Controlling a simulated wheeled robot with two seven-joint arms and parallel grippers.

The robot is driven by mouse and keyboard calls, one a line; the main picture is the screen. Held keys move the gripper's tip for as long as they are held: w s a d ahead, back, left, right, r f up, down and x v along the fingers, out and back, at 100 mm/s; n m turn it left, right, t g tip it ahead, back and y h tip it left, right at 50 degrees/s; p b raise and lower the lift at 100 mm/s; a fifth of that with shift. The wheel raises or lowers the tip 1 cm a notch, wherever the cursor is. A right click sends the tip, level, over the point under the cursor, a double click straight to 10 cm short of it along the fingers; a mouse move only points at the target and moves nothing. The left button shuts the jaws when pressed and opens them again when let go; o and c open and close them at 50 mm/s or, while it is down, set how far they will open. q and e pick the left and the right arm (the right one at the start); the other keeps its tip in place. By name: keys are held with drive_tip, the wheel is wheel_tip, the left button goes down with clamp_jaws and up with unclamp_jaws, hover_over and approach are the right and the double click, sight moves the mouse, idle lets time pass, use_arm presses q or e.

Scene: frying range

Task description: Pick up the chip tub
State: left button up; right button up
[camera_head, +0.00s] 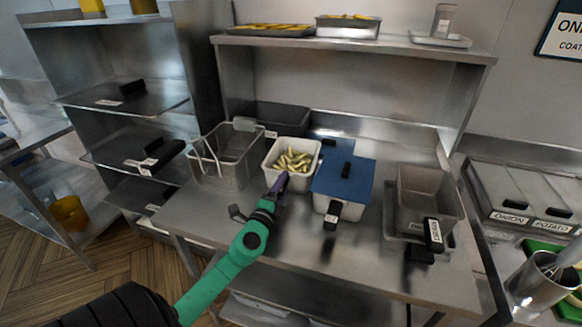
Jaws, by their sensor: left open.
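The chip tub (269,178) is a white square tub holding several pale yellow chips (291,160). It stands upright on the steel table between a wire basket and a blue-lidded tub. My left gripper (262,195), on a green arm, is open at the front of the chip tub. A purple finger overlaps the tub's front wall in the picture; I cannot tell whether it touches. A dark finger or part sticks out to the left, clear of the tub. No thing shows between the fingers. My right gripper is not in view.
The wire basket (222,172) stands close left of the tub, the blue-lidded tub (345,178) close right. A dark bin (283,117) is behind. A grey container (425,192) stands further right. A shelf (360,48) overhangs the back.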

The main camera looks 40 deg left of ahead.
use_arm(q)
drive_tip(key=shift+w+a+f, duration=0.1)
drive_tip(key=shift+w+a, duration=0.1)
drive_tip(key=shift+w, duration=0.3)
drive_tip(key=shift+s, duration=0.1)
clamp_jaws()
idle(0.9)
